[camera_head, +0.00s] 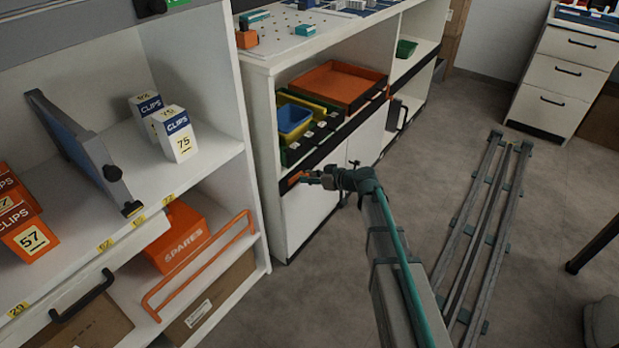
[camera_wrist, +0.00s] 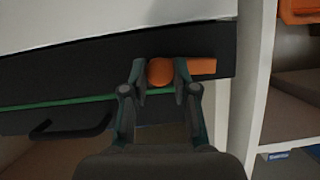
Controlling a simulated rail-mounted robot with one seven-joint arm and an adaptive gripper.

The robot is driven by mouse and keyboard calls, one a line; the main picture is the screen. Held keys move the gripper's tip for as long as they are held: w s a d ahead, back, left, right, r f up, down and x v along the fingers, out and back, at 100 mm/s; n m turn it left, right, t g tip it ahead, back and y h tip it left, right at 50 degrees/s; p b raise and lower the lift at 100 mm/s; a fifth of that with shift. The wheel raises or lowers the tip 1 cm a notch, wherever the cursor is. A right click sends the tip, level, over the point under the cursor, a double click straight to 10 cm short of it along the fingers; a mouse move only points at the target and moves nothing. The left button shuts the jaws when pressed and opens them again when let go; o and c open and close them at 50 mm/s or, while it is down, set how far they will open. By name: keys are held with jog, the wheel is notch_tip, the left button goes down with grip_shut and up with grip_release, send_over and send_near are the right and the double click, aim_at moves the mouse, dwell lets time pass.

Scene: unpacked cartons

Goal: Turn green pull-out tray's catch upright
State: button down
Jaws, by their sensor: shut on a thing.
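In the wrist view an orange catch (camera_wrist: 203,67) with a round hub is on a dark front panel (camera_wrist: 85,72) edged below by a green strip (camera_wrist: 70,103). The catch's bar lies level, pointing right. My gripper (camera_wrist: 160,72) is shut on the catch, its two fingers on either side of the hub. In the head view the catch (camera_head: 296,178) shows small at the left end of the dark front, with my gripper (camera_head: 308,178) against it. The fingers' contact is too small to tell there. Most of the green tray's inside is hidden.
An orange tray (camera_head: 338,84) and a blue bin (camera_head: 293,119) sit above the dark front. A black handle (camera_wrist: 72,127) is below the panel in the wrist view. A white upright (camera_wrist: 256,75) stands close to my gripper's right. Open floor (camera_head: 430,130) lies to the right.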

jog(key=shift+w+d+f+m+g+y+p, duration=0.1)
jog(key=shift+m+g+y+p, duration=0.75)
jog(key=shift+m, duration=1.3)
jog(key=shift+w+d+f+m+g+y+p, duration=0.15)
jog(key=shift+m+g+y+p, duration=0.3)
jog(key=shift+m+y, duration=1.2)
jog(key=shift+w+a+f+m+g+y+p, duration=0.1)
jog(key=shift+m+g+y+p, duration=0.55)
jog(key=shift+m, duration=1.95)
jog(key=c, duration=0.9)
grip_release()
jog(key=s+d, duration=0.2)
jog(key=d, duration=1)
